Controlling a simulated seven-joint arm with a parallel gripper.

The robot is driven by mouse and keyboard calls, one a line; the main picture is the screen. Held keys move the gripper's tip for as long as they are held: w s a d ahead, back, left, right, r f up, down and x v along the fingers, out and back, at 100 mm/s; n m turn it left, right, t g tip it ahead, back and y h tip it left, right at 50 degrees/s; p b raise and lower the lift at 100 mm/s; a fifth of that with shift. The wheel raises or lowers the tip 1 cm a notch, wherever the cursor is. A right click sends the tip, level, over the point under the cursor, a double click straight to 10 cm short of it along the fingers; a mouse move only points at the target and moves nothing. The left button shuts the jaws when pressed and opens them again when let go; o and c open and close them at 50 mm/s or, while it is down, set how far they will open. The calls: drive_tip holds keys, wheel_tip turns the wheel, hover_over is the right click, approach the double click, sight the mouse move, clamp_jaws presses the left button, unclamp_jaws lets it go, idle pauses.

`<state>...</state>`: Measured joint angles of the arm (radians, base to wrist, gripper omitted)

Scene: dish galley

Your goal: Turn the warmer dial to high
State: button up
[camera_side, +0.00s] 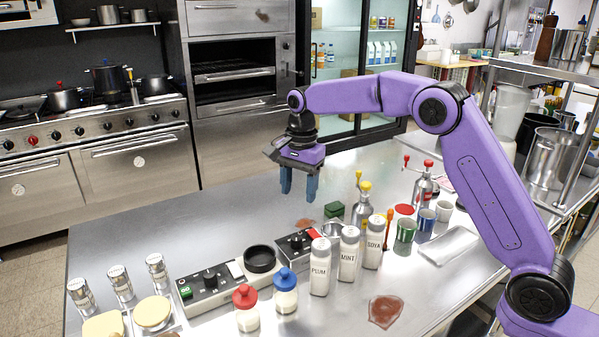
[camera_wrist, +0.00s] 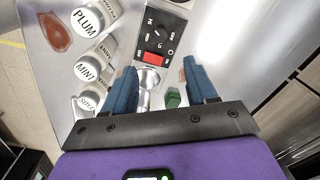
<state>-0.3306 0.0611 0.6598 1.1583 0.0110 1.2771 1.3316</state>
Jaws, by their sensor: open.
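A control box with a black dial (camera_side: 297,241) and a red switch (camera_side: 312,233) stands on the steel counter. In the wrist view the same black panel shows its dial (camera_wrist: 161,31), printed marks around it and the red switch (camera_wrist: 152,58); the dial's setting is too small to read. A second box carries another black dial (camera_side: 210,277) and a green switch (camera_side: 185,291). I cannot tell from labels which dial is the warmer's. My gripper (camera_side: 300,194) points down above the counter, behind the red-switch box, its blue fingers (camera_wrist: 159,67) apart and empty.
White shakers marked PLUM (camera_side: 320,266), MINT (camera_side: 349,253) and SOYA (camera_side: 375,241) stand close to the red-switch box.

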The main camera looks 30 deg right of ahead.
drive_tip(key=shift+s+r, duration=0.1)
drive_tip(key=shift+r, duration=1.8)
drive_tip(key=s+n, duration=1.2)
drive_tip(key=s, duration=0.7)
drive_tip(key=s+d+f+n, duration=0.3)
drive_tip(key=s+d+n, duration=0.3)
drive_tip(key=s, duration=0.5)
drive_tip(key=s+d+f+n, duration=0.3)
drive_tip(key=s+d+n, duration=0.3)
drive_tip(key=s, duration=0.6)
drive_tip(key=shift+f+n, duration=0.15)
drive_tip(key=shift+n, duration=0.25)
